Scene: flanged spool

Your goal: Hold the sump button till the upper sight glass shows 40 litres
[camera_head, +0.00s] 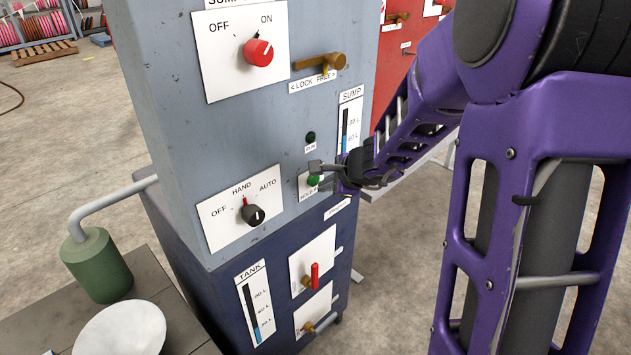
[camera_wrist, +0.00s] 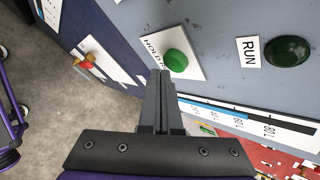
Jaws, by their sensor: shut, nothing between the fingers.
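The green sump button (camera_head: 313,180) sits on a white plate on the grey cabinet's face; the button (camera_wrist: 176,60) and part of the word HOLD also show in the wrist view. My gripper (camera_head: 316,167) is shut and empty, its tips right by the button. I cannot tell whether they touch it. The upper sight glass (camera_head: 345,128), labelled SUMP, is blue in its lower part and dark above; it lies sideways in the wrist view (camera_wrist: 250,117).
A dark RUN lamp (camera_head: 310,137) is above the button. An OFF/HAND/AUTO knob (camera_head: 254,214) has its red mark upward near HAND. A red OFF/ON knob (camera_head: 258,51) and brass lock lever (camera_head: 322,62) are higher. A red-handled valve (camera_head: 314,276) is below. A green canister (camera_head: 97,265) stands left.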

